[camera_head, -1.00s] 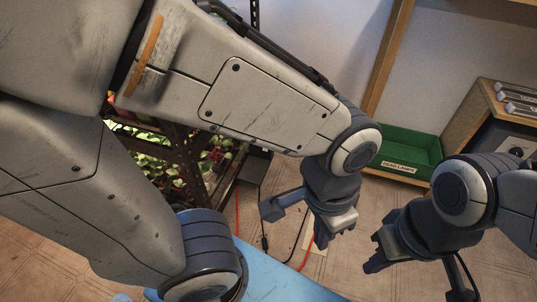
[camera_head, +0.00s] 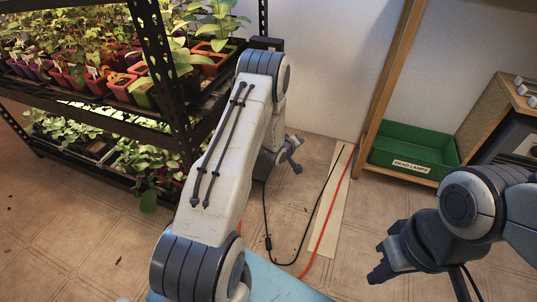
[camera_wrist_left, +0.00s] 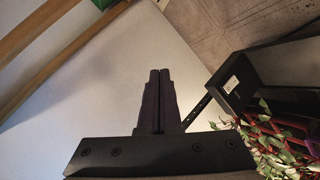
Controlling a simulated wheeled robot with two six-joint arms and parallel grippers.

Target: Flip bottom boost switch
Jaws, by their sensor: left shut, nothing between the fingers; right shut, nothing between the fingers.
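No boost switch can be made out clearly. A dark box (camera_head: 266,43) sits at the rack's right end in the head view. In the left wrist view a black box (camera_wrist_left: 234,84) with a small pale label stands right of the fingers, apart from them. My left gripper (camera_head: 295,154) is beside the rack's right end, beyond my forearm, which hides part of the rack. Its fingers (camera_wrist_left: 158,98) are shut and empty in the left wrist view. My right gripper (camera_head: 378,262) is shut and empty at the lower right, away from the rack.
The black rack (camera_head: 165,80) holds several potted seedlings on two levels. A green bin (camera_head: 415,146) labelled DEAD LAMPS sits at the right by a wooden frame. Black and red cables (camera_head: 330,212) cross the floor. The wall beside the rack is clear.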

